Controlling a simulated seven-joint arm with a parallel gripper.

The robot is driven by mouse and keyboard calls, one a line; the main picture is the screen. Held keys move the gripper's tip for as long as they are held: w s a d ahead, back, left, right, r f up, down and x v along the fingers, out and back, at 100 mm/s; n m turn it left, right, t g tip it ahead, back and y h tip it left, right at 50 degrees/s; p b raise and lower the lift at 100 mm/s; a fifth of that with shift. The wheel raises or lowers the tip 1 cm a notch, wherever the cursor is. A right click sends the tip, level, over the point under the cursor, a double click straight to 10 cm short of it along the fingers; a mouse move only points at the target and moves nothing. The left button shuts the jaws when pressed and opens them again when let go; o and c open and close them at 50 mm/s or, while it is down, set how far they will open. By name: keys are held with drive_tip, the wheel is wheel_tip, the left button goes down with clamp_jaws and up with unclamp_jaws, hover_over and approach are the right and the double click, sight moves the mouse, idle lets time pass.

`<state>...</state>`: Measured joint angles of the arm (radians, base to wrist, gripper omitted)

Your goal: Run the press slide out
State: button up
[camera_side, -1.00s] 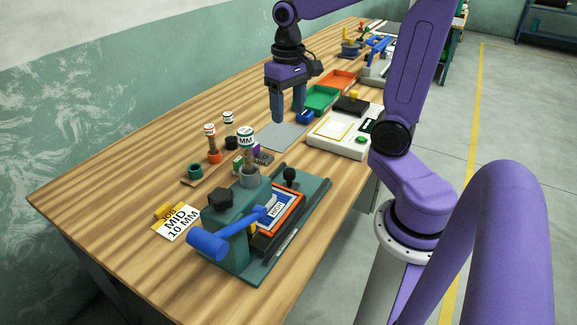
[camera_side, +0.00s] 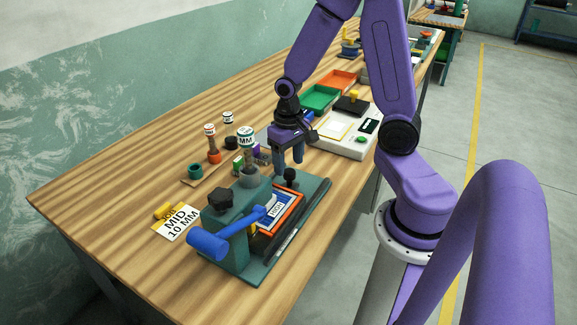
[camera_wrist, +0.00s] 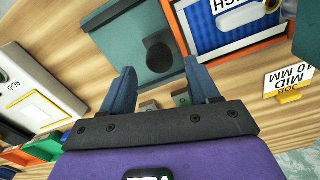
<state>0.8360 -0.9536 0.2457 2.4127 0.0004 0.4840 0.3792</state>
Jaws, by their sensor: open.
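The press has a green base (camera_side: 316,199), a green column and a blue lever (camera_side: 208,243). Its slide (camera_side: 297,209) is an orange-rimmed tray with a blue and white piece in it, lying partly under the press head. A black ball knob (camera_side: 290,175) stands at the far end of the base. In the wrist view the knob (camera_wrist: 158,55) shows ahead of my fingers and the slide's orange rim (camera_wrist: 240,47) is at upper right. My gripper (camera_side: 289,164) is open and empty, pointing down just behind the knob. The wrist view shows its two fingers (camera_wrist: 163,88) apart.
A MID 10 MM card (camera_side: 177,222) lies left of the press. Stamp-like tools (camera_side: 212,145) stand at its far left. A white scale-like device (camera_side: 340,142), a green tray (camera_side: 319,97) and an orange tray (camera_side: 337,79) sit farther back. The wood near the front left is clear.

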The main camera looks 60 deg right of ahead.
drive_tip(key=shift+f, duration=1.15)
clamp_jaws()
drive_tip(key=d, duration=1.2)
drive_tip(key=shift+d, duration=0.3)
drive_tip(key=shift+w+r, duration=0.1)
drive_tip(key=shift+c, duration=0.8)
unclamp_jaws()
drive_tip(key=shift+d, duration=0.1)
drive_tip(key=shift+o, duration=0.8)
